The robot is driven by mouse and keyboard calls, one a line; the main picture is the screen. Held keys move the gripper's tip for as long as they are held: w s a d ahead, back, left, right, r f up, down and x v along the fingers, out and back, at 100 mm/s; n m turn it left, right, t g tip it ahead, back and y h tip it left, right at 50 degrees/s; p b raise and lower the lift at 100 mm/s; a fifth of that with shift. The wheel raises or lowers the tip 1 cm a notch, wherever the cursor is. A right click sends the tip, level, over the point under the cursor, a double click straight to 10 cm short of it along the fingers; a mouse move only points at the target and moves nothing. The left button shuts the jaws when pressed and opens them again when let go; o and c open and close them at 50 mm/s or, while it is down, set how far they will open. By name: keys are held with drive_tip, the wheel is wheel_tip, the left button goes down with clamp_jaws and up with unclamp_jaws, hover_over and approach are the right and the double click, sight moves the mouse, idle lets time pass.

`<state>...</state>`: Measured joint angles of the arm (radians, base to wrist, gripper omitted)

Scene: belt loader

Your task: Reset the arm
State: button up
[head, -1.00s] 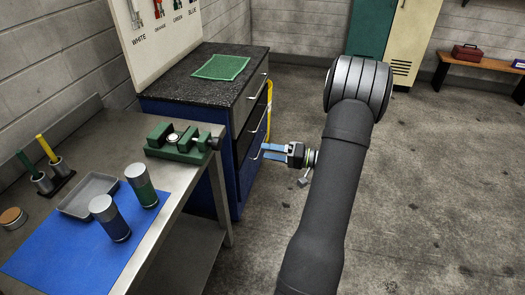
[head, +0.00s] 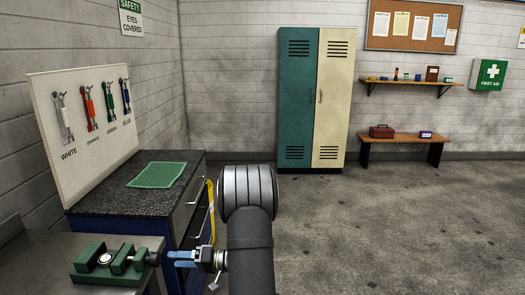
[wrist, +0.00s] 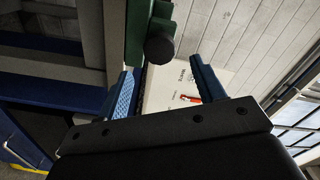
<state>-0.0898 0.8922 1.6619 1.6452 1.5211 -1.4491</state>
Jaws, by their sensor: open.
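My gripper (head: 172,258) is at the lower left of the head view, with its blue fingers pointing left. It is open. In the wrist view my gripper (wrist: 163,68) shows its two blue fingers well apart, with nothing held between them. The green vise (head: 108,262) sits on the metal bench to the left of the fingers. In the head view the fingertips appear close to the vise's dark handle end; I cannot tell the gap in depth. The vise's round dark knob (wrist: 160,49) shows beyond the fingers in the wrist view.
A cabinet with a dark speckled top (head: 108,210) and a green mat (head: 157,175) stands behind the gripper. A tool board (head: 85,130) rises at its back. Lockers (head: 315,100), a bench (head: 402,140) and a shelf (head: 410,83) are far off. Open floor (head: 390,220) lies right.

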sight(159, 261)
drive_tip(key=a, duration=0.7)
drive_tip(key=shift+d, duration=0.15)
drive_tip(key=d, duration=1.7)
drive_tip(key=a, duration=1.7)
drive_tip(key=shift+a, duration=0.15)
drive_tip(key=m, duration=0.8)
drive_tip(key=shift+f+m, duration=0.1)
drive_tip(key=shift+m, duration=0.3)
drive_tip(key=m, duration=0.4)
drive_tip(key=shift+m, duration=0.3)
drive_tip(key=shift+s+f+m, duration=0.1)
drive_tip(key=shift+m, duration=2.1)
